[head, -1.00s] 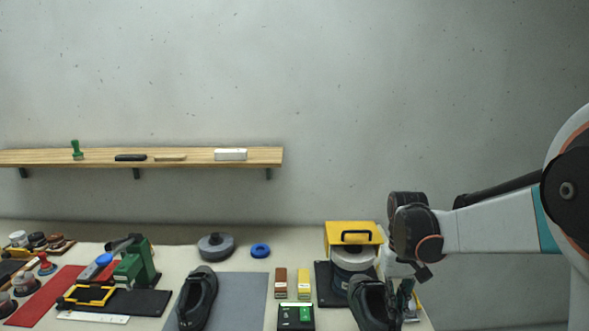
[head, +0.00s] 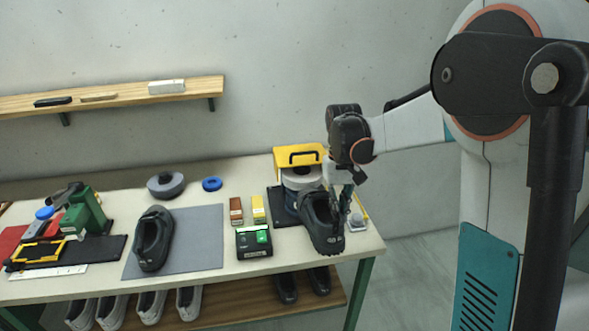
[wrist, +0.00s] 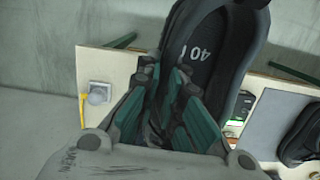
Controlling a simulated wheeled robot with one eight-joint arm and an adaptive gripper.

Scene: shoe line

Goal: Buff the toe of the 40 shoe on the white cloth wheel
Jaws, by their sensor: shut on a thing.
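A black shoe (head: 322,222) is in my gripper (head: 345,203). In the wrist view my gripper (wrist: 168,78) is shut on the shoe's heel-end side wall, and the inside of the shoe (wrist: 212,52) carries the number 40. The white cloth wheel (head: 301,181) sits on a machine with a yellow hood (head: 298,155) and a dark base at the table's back right. In the head view the shoe's far end is right at the wheel's front. I cannot tell whether they touch. The wheel is not visible in the wrist view.
Another black shoe (head: 153,239) lies on the grey mat (head: 200,237). A green-black box (head: 253,242) and brown and yellow blocks stand left of the wheel. The table's right edge is close to my gripper. More shoes sit on the lower shelf (head: 240,300).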

